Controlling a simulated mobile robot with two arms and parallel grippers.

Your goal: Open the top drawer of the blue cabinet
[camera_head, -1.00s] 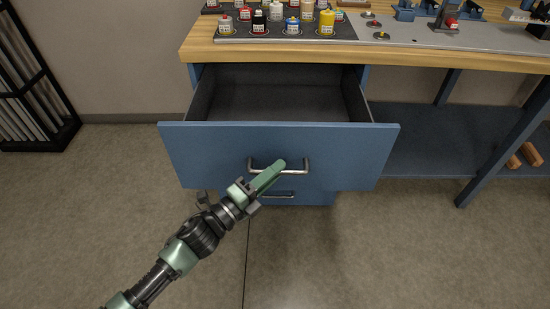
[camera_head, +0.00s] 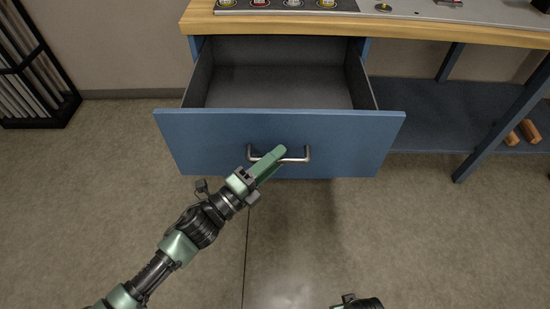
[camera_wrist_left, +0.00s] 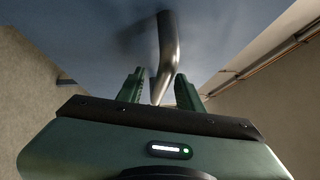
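The blue cabinet's top drawer (camera_head: 215,141) is pulled far out. Its grey interior (camera_head: 280,88) shows empty. The metal handle (camera_head: 294,160) is on the drawer front. My left gripper (camera_head: 272,160) is at the left part of the handle. In the left wrist view, the handle bar (camera_wrist_left: 169,50) passes between the two green fingers (camera_wrist_left: 158,88), which stand apart with a visible gap on the bar's left side. Part of my right gripper (camera_head: 357,302) shows at the bottom edge; its fingers cannot be made out.
A wooden worktop (camera_head: 400,28) with a dark tray of small containers (camera_head: 295,4) lies above the drawer. A blue lower shelf (camera_head: 430,115) and slanted leg are on the right. A black rack (camera_head: 40,100) stands at left. The floor in front is clear.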

